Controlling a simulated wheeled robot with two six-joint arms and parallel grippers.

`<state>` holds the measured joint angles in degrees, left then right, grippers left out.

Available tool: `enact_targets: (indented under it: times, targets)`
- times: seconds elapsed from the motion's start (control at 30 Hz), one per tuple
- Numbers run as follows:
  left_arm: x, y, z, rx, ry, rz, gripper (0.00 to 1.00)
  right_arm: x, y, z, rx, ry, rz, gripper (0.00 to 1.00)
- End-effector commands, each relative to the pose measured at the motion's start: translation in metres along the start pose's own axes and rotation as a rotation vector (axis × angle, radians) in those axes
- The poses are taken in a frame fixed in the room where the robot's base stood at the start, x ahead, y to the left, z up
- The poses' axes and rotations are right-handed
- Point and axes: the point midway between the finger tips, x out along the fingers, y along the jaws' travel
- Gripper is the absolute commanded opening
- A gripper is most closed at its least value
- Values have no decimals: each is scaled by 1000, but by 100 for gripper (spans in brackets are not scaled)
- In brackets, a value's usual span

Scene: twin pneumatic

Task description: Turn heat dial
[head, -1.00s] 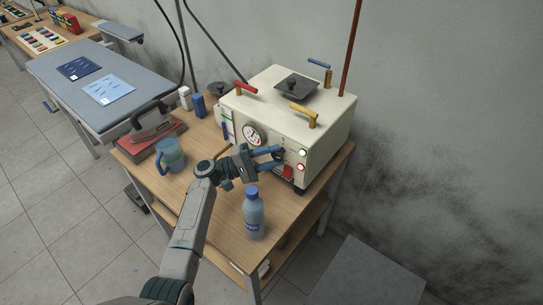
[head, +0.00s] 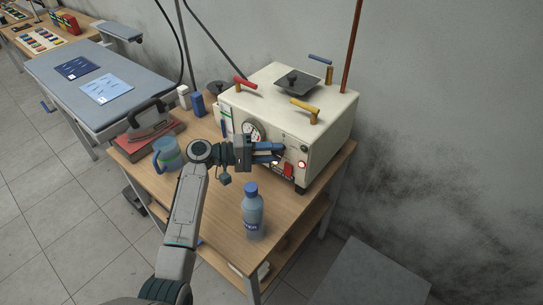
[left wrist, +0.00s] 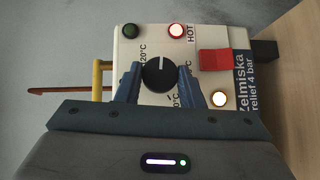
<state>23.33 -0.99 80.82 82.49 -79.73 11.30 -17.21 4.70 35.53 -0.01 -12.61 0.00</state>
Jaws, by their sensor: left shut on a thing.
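The heat dial is a round black knob (left wrist: 158,74) with a white pointer line, on the front of a cream machine (head: 310,105). In the left wrist view the pointer points up the picture, and printed °C marks show around the knob. My left gripper (head: 279,151) is shut on the dial, with one blue finger on each side of it. In the head view the gripper hides the dial. A dark green lamp (left wrist: 131,30) is unlit and a red lamp (left wrist: 176,31) by "HOT" glows. My right gripper is not in view.
A red switch (left wrist: 214,60) and a lit whitish lamp (left wrist: 219,98) sit beside the dial. A blue bottle (head: 253,212) stands in front of the machine, near my left arm. A blue mug (head: 167,155) and an iron (head: 147,119) are on the left of the wooden table (head: 215,222).

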Motion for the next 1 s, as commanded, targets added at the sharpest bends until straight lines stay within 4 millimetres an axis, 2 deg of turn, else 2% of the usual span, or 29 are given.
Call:
enact_targets:
  times: [0.4, 0.9, 0.93, 1.0]
  targets:
    - [0, 1, 0, 124, -1, -127, 12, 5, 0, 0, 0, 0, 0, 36]
    - [0, 1, 1, 136, -2, -140, 12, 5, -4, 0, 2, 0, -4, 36]
    - [0, 1, 1, 136, -2, -140, 40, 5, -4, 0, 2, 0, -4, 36]
    - [0, 1, 1, 136, -2, -140, 54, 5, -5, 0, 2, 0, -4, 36]
